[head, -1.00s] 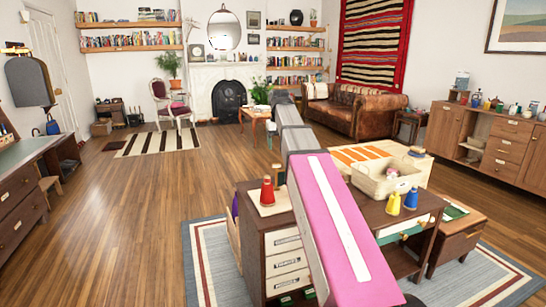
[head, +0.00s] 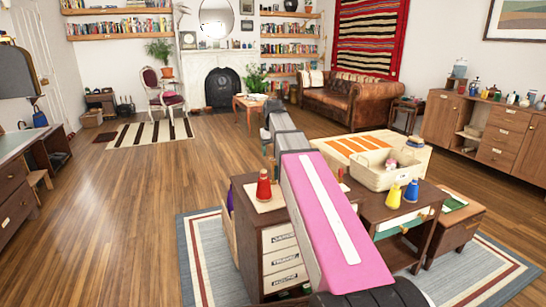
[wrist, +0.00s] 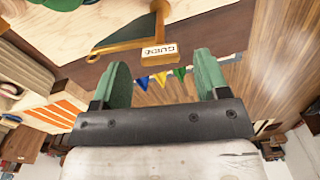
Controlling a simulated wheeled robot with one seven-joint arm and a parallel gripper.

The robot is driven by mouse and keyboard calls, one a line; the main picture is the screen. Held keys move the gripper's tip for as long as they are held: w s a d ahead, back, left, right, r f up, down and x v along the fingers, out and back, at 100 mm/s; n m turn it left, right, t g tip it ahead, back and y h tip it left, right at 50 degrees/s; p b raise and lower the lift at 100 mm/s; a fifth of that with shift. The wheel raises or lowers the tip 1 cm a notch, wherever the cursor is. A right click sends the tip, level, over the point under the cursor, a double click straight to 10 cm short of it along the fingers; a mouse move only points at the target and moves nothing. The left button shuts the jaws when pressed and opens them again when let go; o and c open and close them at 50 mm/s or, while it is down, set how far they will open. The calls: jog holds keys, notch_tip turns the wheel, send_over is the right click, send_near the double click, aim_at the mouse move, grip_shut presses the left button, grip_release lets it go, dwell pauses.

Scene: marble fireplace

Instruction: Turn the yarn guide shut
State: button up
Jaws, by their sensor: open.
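The yarn guide (wrist: 122,41) shows in the wrist view as a brass-coloured bar with a small block labelled GUIDE (wrist: 158,52) at its end. It lies against a pinkish-brown wooden surface. My gripper (wrist: 160,62) has two green fingers spread wide apart. The GUIDE block appears between the fingertips in the picture; I see no finger touching it, and the depth gap is hard to judge. In the head view I cannot make out the guide or the gripper, and my pink arm covers part of the desk (head: 385,215).
A red cone (head: 264,186) stands at the desk's left. A yellow cone (head: 393,194) and a blue cone (head: 411,191) stand at its right, in front of a cream tray (head: 375,179). Open floor lies left.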

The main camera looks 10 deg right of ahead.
jog(key=shift+f, duration=1.1)
